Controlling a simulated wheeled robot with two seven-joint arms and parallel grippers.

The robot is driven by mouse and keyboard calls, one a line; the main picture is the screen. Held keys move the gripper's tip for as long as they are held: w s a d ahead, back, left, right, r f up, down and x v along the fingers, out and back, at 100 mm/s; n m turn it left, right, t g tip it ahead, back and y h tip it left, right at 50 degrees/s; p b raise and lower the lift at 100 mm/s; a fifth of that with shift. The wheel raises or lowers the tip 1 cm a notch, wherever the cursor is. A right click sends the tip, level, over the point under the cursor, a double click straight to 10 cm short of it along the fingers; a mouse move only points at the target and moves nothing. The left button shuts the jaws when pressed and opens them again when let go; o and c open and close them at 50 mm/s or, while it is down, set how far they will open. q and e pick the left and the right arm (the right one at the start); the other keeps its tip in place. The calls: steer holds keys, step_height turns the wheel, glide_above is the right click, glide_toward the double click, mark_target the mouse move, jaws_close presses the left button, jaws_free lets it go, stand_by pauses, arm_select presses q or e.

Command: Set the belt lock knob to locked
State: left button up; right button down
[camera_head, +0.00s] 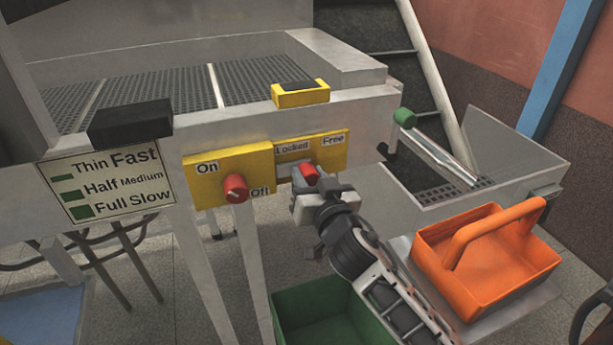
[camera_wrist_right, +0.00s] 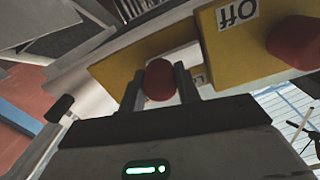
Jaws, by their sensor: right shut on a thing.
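The belt lock knob (camera_head: 310,174) is red and sits on a yellow panel (camera_head: 332,158) with a "Locked" label at its left and a "Free" label at its right. My right gripper (camera_head: 301,180) is at the knob, its fingers on both sides of it. In the right wrist view the red knob (camera_wrist_right: 159,80) sits between the two fingers (camera_wrist_right: 160,88), which are shut on it. The gripper hides part of the knob, so I cannot tell which label it points to. My left gripper is not in view.
A second red knob (camera_head: 236,188) on the On/Off panel (camera_head: 203,180) is close at the left. A green-ended lever (camera_head: 405,117) is at the right. An orange basket (camera_head: 490,262) and a green bin (camera_head: 312,308) stand near my right arm.

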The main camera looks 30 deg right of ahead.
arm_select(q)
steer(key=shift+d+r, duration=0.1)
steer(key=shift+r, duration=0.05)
arm_select(e)
steer(key=shift+a, duration=0.2)
steer(key=c, duration=1)
jaws_free()
steer(key=shift+a, duration=0.1)
arm_select(q)
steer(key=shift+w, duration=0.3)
steer(key=b, duration=0.1)
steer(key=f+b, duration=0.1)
steer(key=b, duration=0.1)
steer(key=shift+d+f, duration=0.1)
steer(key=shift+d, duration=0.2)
arm_select(e)
steer(key=s, duration=0.5)
steer(key=s+a, duration=0.1)
steer(key=s, duration=0.4)
steer(key=s+a, duration=0.1)
steer(key=s, duration=0.4)
steer(key=shift+s, duration=0.4)
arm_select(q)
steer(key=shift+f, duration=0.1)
arm_select(e)
steer(key=shift+f, duration=0.1)
